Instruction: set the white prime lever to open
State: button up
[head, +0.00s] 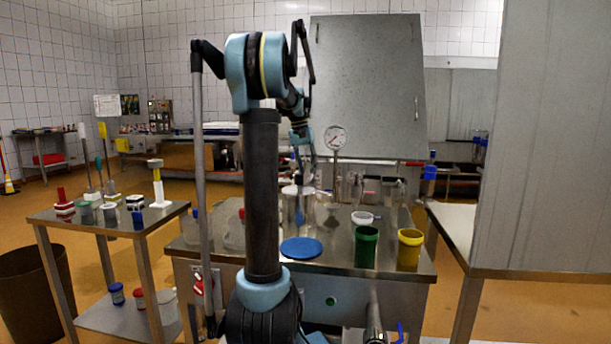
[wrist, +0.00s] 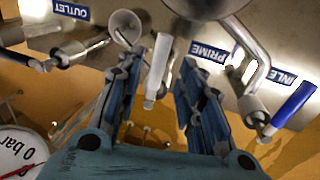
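The white prime lever (wrist: 158,70) shows in the wrist view as a pale bar hanging from the metal panel, left of the blue PRIME label (wrist: 210,52). My gripper (wrist: 160,68) is open, with one finger on each side of the lever and a visible gap to both. The lever's tip reaches down between the fingers. In the head view my gripper (head: 303,172) is small above the metal table, and I cannot make out the white lever there. Whether the lever stands open or closed I cannot tell.
A pressure gauge (wrist: 18,150) is at lower left. Green (head: 366,247) and yellow (head: 410,250) cups and a blue disc (head: 301,248) occupy the table.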

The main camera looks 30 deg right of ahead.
jog(key=shift+s+d+f, duration=0.15)
jog(key=shift+d+f, duration=0.05)
jog(key=shift+f, duration=0.9)
jog(key=shift+c, duration=0.6)
grip_shut()
jog(key=shift+a, duration=0.1)
